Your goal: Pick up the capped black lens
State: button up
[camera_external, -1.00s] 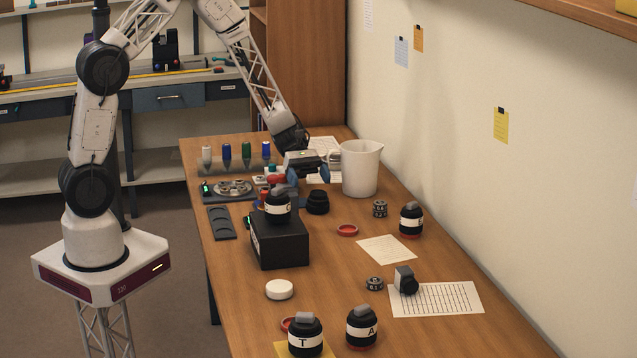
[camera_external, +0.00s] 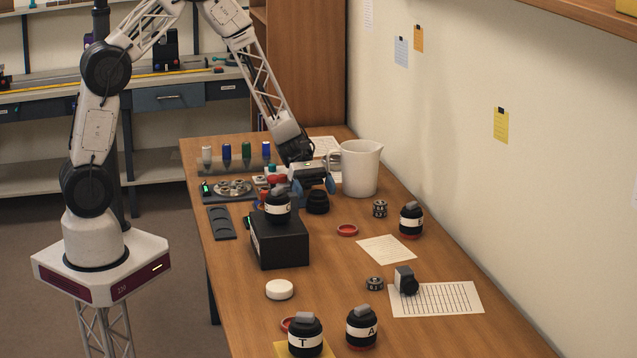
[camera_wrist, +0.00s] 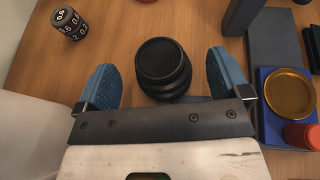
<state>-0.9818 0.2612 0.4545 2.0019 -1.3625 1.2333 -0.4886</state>
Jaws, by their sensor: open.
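The capped black lens (camera_external: 317,203) stands upright on the wooden table, right of the black box, in the external view. In the wrist view the black lens (camera_wrist: 163,68) shows its round dark top, lying between and just ahead of my two blue fingers. My gripper (camera_external: 313,184) is open above and around the lens area; in the wrist view its fingers (camera_wrist: 160,78) are spread on the left and right of the lens with gaps. I cannot tell whether the fingers reach down to the lens's height.
A black box (camera_external: 279,245) with a white-banded lens (camera_external: 277,208) on top stands close left. A white beaker (camera_external: 360,169) is close on the right. A blue tray (camera_wrist: 266,130) holds a gold disc (camera_wrist: 289,94). A small numbered cylinder (camera_wrist: 68,23) lies at upper left.

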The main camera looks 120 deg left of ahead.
aim_at(318, 192)
jog(key=shift+x, duration=1.15)
jog(key=shift+a, duration=0.1)
jog(key=c, duration=1.1)
jog(key=shift+o, duration=0.2)
jog(key=shift+r, duration=0.2)
jog(key=shift+r, duration=4.85)
